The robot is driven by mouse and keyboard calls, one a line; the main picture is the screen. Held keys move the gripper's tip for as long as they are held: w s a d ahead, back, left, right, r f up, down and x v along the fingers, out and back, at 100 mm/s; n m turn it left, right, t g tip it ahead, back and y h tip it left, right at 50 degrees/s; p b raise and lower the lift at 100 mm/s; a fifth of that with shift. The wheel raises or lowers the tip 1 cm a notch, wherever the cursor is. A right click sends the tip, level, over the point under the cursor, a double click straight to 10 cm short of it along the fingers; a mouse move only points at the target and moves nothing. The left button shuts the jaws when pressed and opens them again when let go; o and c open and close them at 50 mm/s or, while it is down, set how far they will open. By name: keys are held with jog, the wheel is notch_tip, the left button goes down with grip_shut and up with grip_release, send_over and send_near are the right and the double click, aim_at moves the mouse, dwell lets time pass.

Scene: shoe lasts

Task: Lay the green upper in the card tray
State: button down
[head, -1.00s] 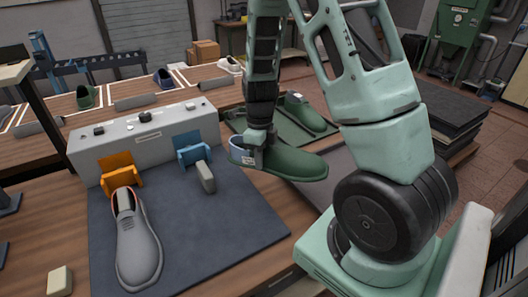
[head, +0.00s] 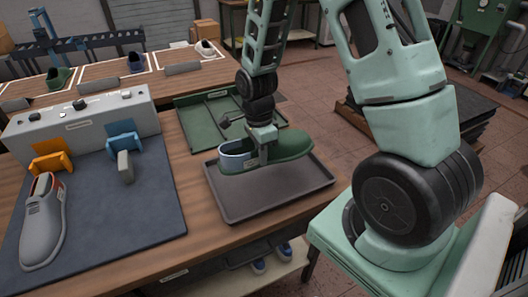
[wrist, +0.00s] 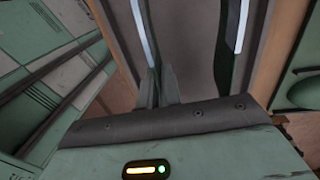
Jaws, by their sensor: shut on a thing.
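The green upper (head: 290,146), with a pale blue-white lining at its open end, hangs level above the dark grey tray (head: 300,193). The tray looks empty. My gripper (head: 263,155) is shut on the near side wall of the upper, around its middle. In the wrist view, the gripper's fingers (wrist: 162,88) pinch one wall of the upper (wrist: 145,35), and the opposite wall shows to the right. Grey tray floor shows between the walls. A small gap seems to remain between upper and tray.
At left, a grey shoe (head: 42,225) lies on a dark mat (head: 130,215) before a grey box with orange and blue holders (head: 125,142). More shoes stand on the back bench (head: 110,95).

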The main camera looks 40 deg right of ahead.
aim_at(262, 188)
jog(key=shift+f+b, duration=1.35)
jog(key=shift+f, duration=0.25)
jog(key=shift+f, duration=0.1)
jog(key=shift+f+b, duration=2.1)
jog(key=shift+f, duration=0.9)
jog(key=shift+f, duration=0.2)
jog(key=c, duration=1.5)
grip_release()
jog(key=shift+r, duration=0.1)
jog(key=r, duration=0.5)
jog(key=w+r, duration=0.1)
jog(key=r, duration=0.5)
jog(key=w+r, duration=0.1)
jog(key=r, duration=0.5)
jog(key=shift+d, duration=0.25)
